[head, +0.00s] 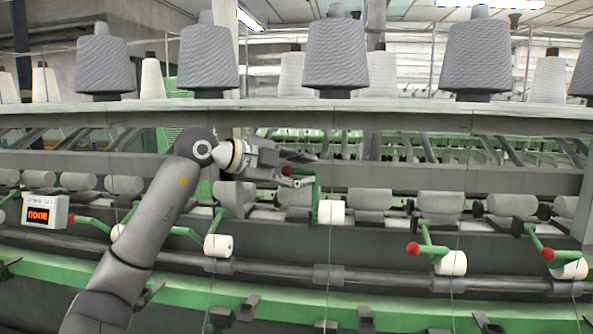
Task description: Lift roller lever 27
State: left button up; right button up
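My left gripper (297,170) is at the centre of the head view, pointing right. Its fingertips look apart, one above and one below the handle of a green roller lever (316,190). The lever's red knob (285,170) shows between the fingers, and its handle stands higher than those of the other levers. Its white roller (331,212) hangs at its lower end. I cannot read a number on it. Contact between fingers and handle is hard to tell. My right gripper is not in view.
Other green levers with white rollers (218,245) (451,263) (570,268) sit lower along the machine. Large grey yarn cones (335,52) stand on the shelf (400,112) above. Thin vertical threads cross the front.

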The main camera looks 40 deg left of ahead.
pick_arm(q)
jog(key=shift+w+f, duration=0.15)
jog(key=shift+w, duration=0.05)
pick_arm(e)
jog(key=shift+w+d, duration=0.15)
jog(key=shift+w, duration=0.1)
pick_arm(q)
jog(key=shift+s, duration=0.1)
jog(key=shift+s+a, duration=0.3)
jog(key=shift+s, duration=0.2)
jog(key=v, duration=1)
jog(key=shift+s+r, duration=0.25)
jog(key=shift+s, duration=0.1)
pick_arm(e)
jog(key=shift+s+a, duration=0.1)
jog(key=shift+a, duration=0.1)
